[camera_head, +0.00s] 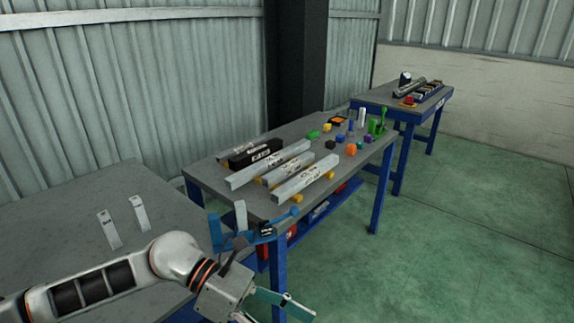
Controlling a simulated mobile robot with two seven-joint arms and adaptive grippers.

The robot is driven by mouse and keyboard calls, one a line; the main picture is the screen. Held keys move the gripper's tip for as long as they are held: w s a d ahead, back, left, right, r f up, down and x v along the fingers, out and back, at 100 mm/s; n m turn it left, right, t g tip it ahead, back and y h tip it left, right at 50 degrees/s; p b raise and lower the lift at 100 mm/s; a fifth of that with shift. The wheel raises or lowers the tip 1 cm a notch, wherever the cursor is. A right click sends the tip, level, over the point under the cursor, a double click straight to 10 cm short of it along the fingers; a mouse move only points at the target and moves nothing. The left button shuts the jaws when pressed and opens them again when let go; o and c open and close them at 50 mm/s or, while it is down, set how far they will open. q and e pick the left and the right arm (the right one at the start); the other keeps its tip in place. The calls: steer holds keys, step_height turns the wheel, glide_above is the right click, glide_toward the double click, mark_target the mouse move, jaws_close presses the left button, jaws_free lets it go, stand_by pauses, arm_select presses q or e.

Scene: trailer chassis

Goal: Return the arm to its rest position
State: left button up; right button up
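My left arm (100,284) comes in from the lower left, white and grey with orange rings. It reaches over the front edge of the near grey table. Its wrist ends at my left gripper (262,272), in front of the near corner of the middle workbench. Blue and teal parts show around the gripper, and a pale upright plate (240,215) stands behind them. My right gripper is out of view.
The near grey table (60,215) carries two small pale plates (109,228). The middle workbench (215,175) holds long silver beams (270,164), a black piece and several small coloured parts. A blue-legged bench (377,94) stands farther back. Green floor (460,230) is clear at the right.

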arm_select(q)
steer(key=d+r+n+t+h, duration=0.1)
steer(key=d+r+n+h, duration=0.3)
steer(key=n, duration=0.1)
steer(key=w+a+n+t+h, duration=0.25)
steer(key=w+n+t, duration=0.55)
steer(key=n+t, duration=0.6)
steer(key=w+a+f+n+t+y, duration=0.1)
steer(key=a+f+n+t+y, duration=0.2)
steer(key=a+f+n+y, duration=0.55)
steer(key=w+a+f+n+t+y, duration=0.1)
steer(key=a+f+n+t+y, duration=0.3)
steer(key=f+n, duration=0.75)
steer(key=s+a+f+n+g+y, duration=0.4)
steer(key=s+a+f+n+g, duration=0.2)
steer(key=s+a+f+n, duration=0.3)
steer(key=s+a+f, duration=0.1)
steer(key=s+f, duration=0.2)
steer(key=f, duration=0.2)
steer(key=shift+s+a+f+n, duration=0.3)
steer(key=shift+a+f, duration=0.05)
steer(key=shift+a, duration=0.05)
